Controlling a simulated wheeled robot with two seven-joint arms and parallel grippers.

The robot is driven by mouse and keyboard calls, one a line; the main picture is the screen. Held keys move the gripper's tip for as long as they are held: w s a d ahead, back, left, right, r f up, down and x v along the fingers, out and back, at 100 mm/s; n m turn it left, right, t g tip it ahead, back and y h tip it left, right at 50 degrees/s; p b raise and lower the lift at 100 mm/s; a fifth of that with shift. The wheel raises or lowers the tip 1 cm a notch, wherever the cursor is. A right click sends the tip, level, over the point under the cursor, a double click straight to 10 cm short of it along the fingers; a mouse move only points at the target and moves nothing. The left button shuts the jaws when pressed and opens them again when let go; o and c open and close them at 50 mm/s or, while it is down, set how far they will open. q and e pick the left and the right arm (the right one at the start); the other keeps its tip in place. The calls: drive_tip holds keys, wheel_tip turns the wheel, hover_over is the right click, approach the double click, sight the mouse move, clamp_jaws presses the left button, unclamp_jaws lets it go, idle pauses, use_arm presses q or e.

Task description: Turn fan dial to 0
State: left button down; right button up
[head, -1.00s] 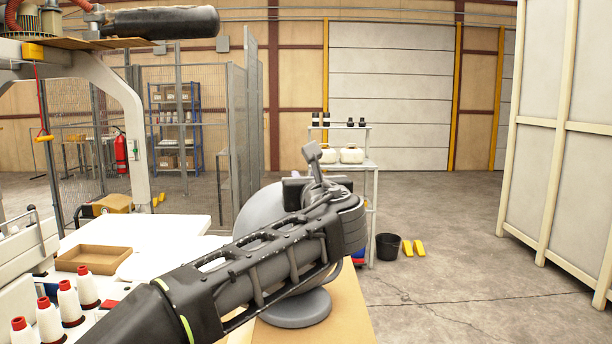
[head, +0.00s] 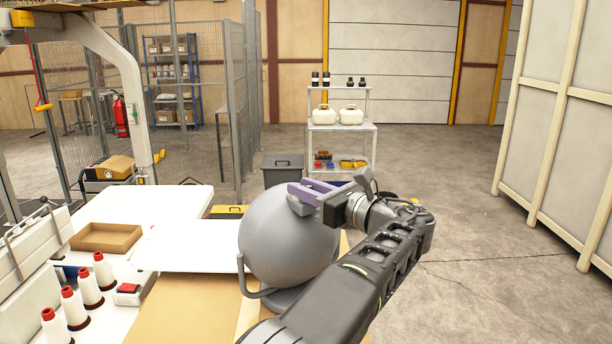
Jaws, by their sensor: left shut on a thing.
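The fan (head: 278,243) is a large rounded grey housing on a grey stand at the table's near right edge. My left gripper (head: 303,198) is at the upper right of the housing, with its purple fingers at the fan. It is shut on a small grey part there, which appears to be the fan dial (head: 299,207). The fingers hide most of that part, and its setting cannot be read. My left arm covers the lower right of the fan and part of its base. My right gripper is out of view.
On the white table (head: 170,212) to the left are an open cardboard tray (head: 106,238) and several white cones with red tops (head: 88,288). A grey bin (head: 282,171) stands behind the fan. A shelf cart (head: 341,140) stands farther back. The floor at right is clear.

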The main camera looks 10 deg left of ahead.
use_arm(q)
drive_tip(key=shift+f, duration=0.2)
idle(0.3)
drive_tip(key=c, duration=1.2)
unclamp_jaws()
drive_tip(key=shift+r, duration=0.1)
drive_tip(key=shift+o, duration=0.2)
drive_tip(key=shift+d, duration=0.1)
drive_tip(key=b+v, duration=0.1)
drive_tip(key=v, duration=0.6)
drive_tip(key=shift+s+d, duration=0.15)
drive_tip(key=shift+d, duration=0.15)
